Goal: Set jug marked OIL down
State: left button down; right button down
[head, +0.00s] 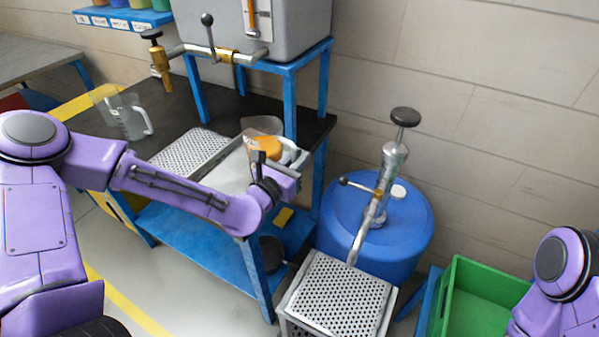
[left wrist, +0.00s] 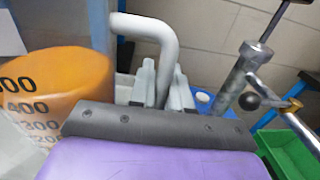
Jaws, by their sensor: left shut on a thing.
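A clear jug (head: 266,146) with orange liquid is at the right end of the dark bench. In the left wrist view the jug (left wrist: 75,85) fills the left side, with black measuring numbers; no OIL mark is readable. My left gripper (head: 289,156) is shut on the jug's pale grey handle (left wrist: 150,27); its fingers (left wrist: 162,85) sit either side of the handle. The jug looks about upright. I cannot tell whether its base touches the surface below. My right arm shows at the lower right; its gripper is out of view.
The bench (head: 165,105) holds a perforated tray (head: 185,150) and an empty clear jug (head: 127,117). A grey tank (head: 240,30) with a brass tap stands on a blue frame. A blue drum (head: 400,235) with a pump, a perforated stand (head: 340,290) and a green crate (head: 480,285) are to the right.

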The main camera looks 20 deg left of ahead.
pick_arm(q)
jog(key=f, duration=0.3)
jog(key=shift+w+d+f, duration=0.15)
jog(key=shift+d+f, duration=0.1)
jog(key=shift+f, duration=0.15)
jog(key=c, duration=1.1)
grip_release()
jog(key=shift+r, duration=0.1)
jog(key=p+v, duration=0.2)
jog(key=v, duration=1)
jog(key=shift+p, duration=0.3)
